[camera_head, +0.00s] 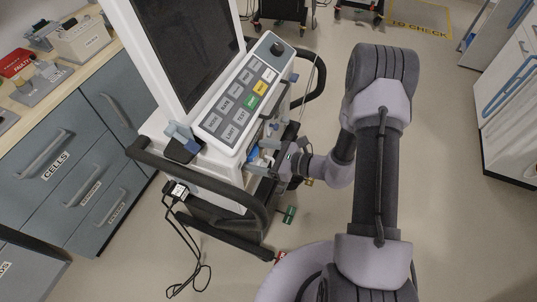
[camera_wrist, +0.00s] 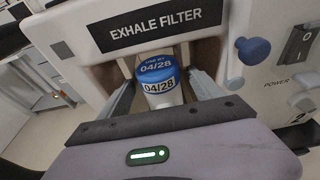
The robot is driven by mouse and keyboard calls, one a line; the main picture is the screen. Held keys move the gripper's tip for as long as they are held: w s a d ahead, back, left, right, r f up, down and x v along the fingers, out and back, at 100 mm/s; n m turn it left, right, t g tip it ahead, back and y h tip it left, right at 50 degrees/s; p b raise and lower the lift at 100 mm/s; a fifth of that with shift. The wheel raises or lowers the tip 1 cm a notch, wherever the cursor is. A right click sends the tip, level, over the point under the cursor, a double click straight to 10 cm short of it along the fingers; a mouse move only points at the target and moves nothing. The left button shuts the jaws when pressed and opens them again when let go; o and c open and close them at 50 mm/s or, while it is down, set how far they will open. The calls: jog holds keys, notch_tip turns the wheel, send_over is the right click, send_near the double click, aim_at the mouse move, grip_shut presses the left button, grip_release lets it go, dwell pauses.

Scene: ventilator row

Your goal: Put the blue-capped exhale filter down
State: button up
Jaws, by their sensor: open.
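The blue-capped exhale filter (camera_wrist: 157,75) stands in the recess below the "EXHALE FILTER" label (camera_wrist: 155,25) in the wrist view. Its cap and white body both carry "04/28". My gripper (camera_wrist: 162,82) is open, with one finger on each side of the filter. A narrow gap shows beside the filter, though I cannot tell whether either finger touches it. The filter's lower end is hidden behind my gripper's body. In the head view my gripper (camera_head: 272,160) is at the side of the ventilator (camera_head: 218,168), below the button panel.
A blue knob (camera_wrist: 253,50) and a power switch (camera_wrist: 297,45) are right of the recess. The ventilator's dark rail (camera_head: 200,178) and a hanging cable (camera_head: 190,245) are near the arm. Drawers (camera_head: 85,185) stand at the left.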

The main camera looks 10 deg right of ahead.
jog(key=p+v, duration=0.2)
jog(key=v, duration=0.8)
jog(key=s+a+r+n+g+h, duration=0.1)
jog(key=s+a+r+n+g, duration=0.25)
jog(key=r+n, duration=0.35)
jog(key=s+a+r+n+g+h, duration=0.1)
jog(key=s+a+r+n+g, duration=0.25)
jog(key=r, duration=0.55)
jog(key=s+d+r+n+t+h, duration=0.3)
jog(key=s+r+n+h, duration=0.5)
jog(key=r, duration=0.4)
jog(key=shift+s+n+t+h, duration=0.4)
jog(key=shift+s+n+t, duration=0.2)
jog(key=shift+n+t, duration=0.25)
jog(key=shift+d+r, duration=0.1)
jog(key=shift+r, duration=0.05)
